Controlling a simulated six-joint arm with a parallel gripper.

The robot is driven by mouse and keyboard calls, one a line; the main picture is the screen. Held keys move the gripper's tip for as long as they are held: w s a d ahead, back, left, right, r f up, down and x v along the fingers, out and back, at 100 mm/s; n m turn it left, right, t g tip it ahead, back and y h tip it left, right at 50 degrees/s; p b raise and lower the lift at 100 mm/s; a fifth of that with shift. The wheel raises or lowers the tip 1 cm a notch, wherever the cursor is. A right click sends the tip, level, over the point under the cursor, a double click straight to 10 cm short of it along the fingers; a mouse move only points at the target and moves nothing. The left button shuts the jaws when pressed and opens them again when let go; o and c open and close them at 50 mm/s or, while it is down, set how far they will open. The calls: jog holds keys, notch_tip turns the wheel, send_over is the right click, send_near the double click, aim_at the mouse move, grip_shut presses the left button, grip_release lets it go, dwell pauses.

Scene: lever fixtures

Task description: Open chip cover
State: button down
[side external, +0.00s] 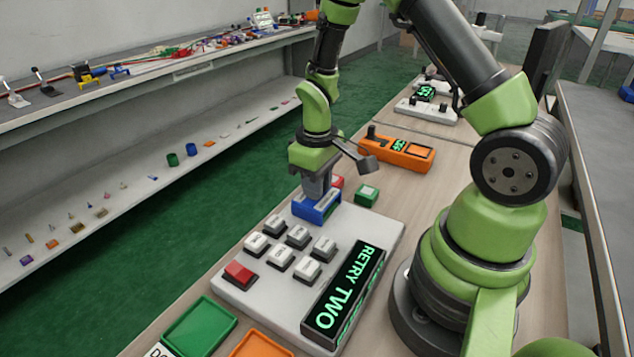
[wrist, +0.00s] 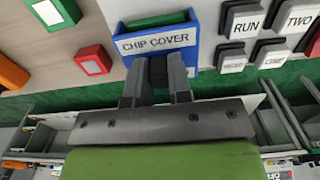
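The chip cover (wrist: 157,42) is a blue box with a white "CHIP COVER" label on its near face and a green strip showing at its top. In the side view the blue chip cover (side external: 318,209) sits at the far end of the grey panel, and my gripper (side external: 318,192) points down onto it. In the wrist view the two fingers of my gripper (wrist: 159,68) are at the lower edge of the label, slightly apart. Something dark shows between the fingertips. I cannot tell whether they hold part of the cover.
The panel (side external: 224,283) carries several white buttons, a red button (side external: 240,274) and a display (side external: 343,295) reading "RETRY TWO". A green button box (side external: 367,194) and an orange device (side external: 397,152) stand beyond. Green (side external: 201,326) and orange trays (side external: 259,346) lie at the near end.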

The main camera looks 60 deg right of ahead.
jog(key=s, duration=0.9)
jog(key=shift+s, duration=0.3)
jog(key=c, duration=1)
grip_release()
jog(key=shift+c, duration=0.2)
jog(key=shift+w, duration=0.1)
jog(key=shift+r, duration=0.6)
notch_tip(320, 180, up, 9)
jog(key=shift+f, duration=0.1)
